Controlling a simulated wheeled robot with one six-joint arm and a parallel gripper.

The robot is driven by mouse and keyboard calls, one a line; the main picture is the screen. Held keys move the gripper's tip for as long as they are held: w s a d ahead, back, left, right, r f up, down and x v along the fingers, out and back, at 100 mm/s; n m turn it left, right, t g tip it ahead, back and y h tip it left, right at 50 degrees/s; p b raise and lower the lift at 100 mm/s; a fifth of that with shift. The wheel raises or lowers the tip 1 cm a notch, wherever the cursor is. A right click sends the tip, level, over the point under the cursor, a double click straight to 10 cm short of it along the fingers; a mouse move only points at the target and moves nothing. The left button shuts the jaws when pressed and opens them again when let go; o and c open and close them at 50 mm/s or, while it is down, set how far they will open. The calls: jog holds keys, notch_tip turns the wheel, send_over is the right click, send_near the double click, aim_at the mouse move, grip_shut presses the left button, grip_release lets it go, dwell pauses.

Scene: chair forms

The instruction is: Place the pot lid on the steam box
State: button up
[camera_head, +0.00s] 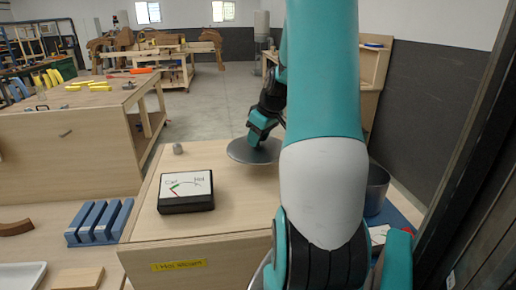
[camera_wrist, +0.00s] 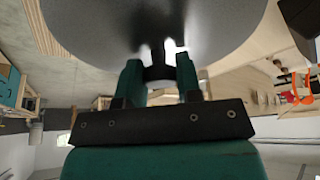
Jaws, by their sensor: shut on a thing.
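The pot lid is a grey round metal disc (camera_head: 240,153). It hangs from my gripper (camera_head: 257,141) over the back of the steam box, a pale wooden box (camera_head: 225,222) with a yellow handwritten label on its front. I cannot tell whether the lid touches the box top. In the wrist view the lid (camera_wrist: 90,22) fills the top, and the fingers of my gripper (camera_wrist: 158,75) are shut on its dark knob. My arm hides the right part of the lid and of the box.
A black gauge box (camera_head: 187,204) with a white Cool/Hot dial sits on the steam box. A dark grey pot (camera_head: 378,188) is partly behind my arm at right. A blue slotted block (camera_head: 98,224) lies at left. A dark wall closes the right side.

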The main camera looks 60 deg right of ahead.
aim_at(261, 146)
jog(key=shift+f+p, duration=0.5)
jog(key=shift+f, duration=2.05)
jog(key=shift+f, duration=0.1)
jog(key=o, duration=1)
jog(key=shift+o, duration=0.2)
